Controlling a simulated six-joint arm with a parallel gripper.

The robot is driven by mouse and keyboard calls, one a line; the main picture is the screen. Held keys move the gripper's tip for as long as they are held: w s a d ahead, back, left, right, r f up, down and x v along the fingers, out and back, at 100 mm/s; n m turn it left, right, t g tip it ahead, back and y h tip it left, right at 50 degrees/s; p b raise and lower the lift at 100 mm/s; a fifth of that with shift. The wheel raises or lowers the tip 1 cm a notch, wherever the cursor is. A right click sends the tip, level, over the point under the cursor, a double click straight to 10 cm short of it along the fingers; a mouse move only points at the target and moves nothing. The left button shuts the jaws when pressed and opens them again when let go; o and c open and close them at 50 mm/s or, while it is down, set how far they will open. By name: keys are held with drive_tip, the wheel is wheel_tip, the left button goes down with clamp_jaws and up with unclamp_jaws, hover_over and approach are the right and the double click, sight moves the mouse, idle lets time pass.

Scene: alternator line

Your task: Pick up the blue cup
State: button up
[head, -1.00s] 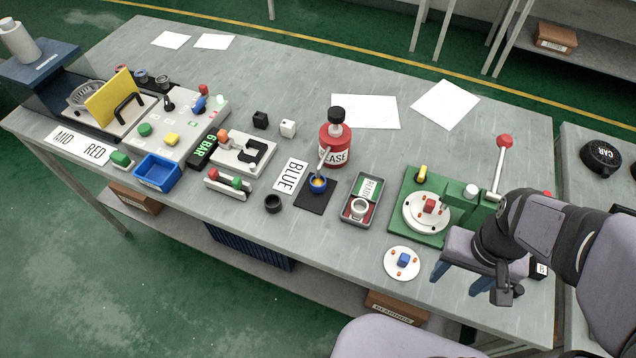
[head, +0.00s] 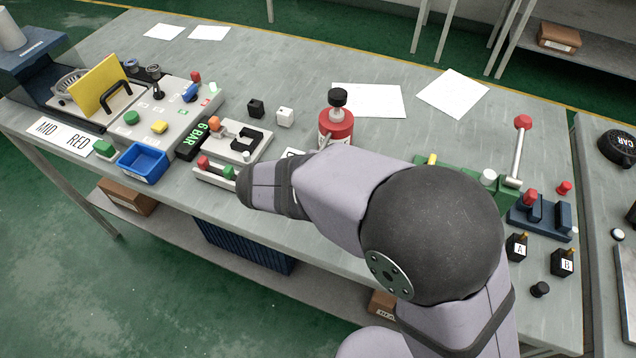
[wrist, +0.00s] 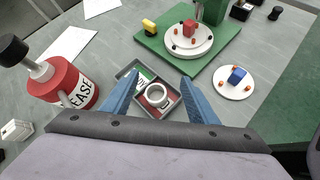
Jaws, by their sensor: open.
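The blue cup is not seen in either current view. In the head view, my arm covers the middle front of the table where it stood on a black mat. My gripper (wrist: 158,84) shows in the wrist view with its two blue fingers apart and nothing held between them. In the head view, the fingers are hidden.
A red bottle (head: 337,129) with a black cap stands behind my arm; it also shows at left in the wrist view (wrist: 68,88). A green base (wrist: 150,44) carries a white disc. A separate white disc (wrist: 233,92) holds a blue block. A blue bin (head: 143,164) stands left.

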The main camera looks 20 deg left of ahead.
drive_tip(key=a+n+t, duration=0.1)
drive_tip(key=a, duration=0.2)
drive_tip(key=s+a+n+t+y+b, duration=0.1)
drive_tip(key=a+n, duration=0.1)
drive_tip(key=a, duration=0.1)
drive_tip(key=s+a+n+t, duration=0.1)
drive_tip(key=a, duration=0.2)
drive_tip(key=shift+s+a+f+n+t+y+b, duration=0.15)
drive_tip(key=shift+a+f+n+t+y+b, duration=0.15)
drive_tip(key=shift+f+n+y+b, duration=0.1)
drive_tip(key=a+n+b, duration=0.1)
drive_tip(key=a+f+n+y, duration=0.1)
drive_tip(key=s+a+n+t+b, duration=0.1)
drive_tip(key=shift+a+f+b, duration=0.3)
drive_tip(key=shift+a+f, duration=0.05)
drive_tip(key=shift+a, duration=0.05)
drive_tip(key=shift+s+a+n+y, duration=0.1)
drive_tip(key=shift+a+n+y, duration=0.3)
drive_tip(key=shift+n, duration=0.1)
drive_tip(key=shift+x, duration=0.75)
drive_tip(key=shift+p+x, duration=0.8)
drive_tip(key=shift+x, duration=2.15)
drive_tip(key=shift+d, duration=0.1)
drive_tip(key=shift+r, duration=0.1)
drive_tip(key=c, duration=1.2)
drive_tip(key=shift+r, duration=0.15)
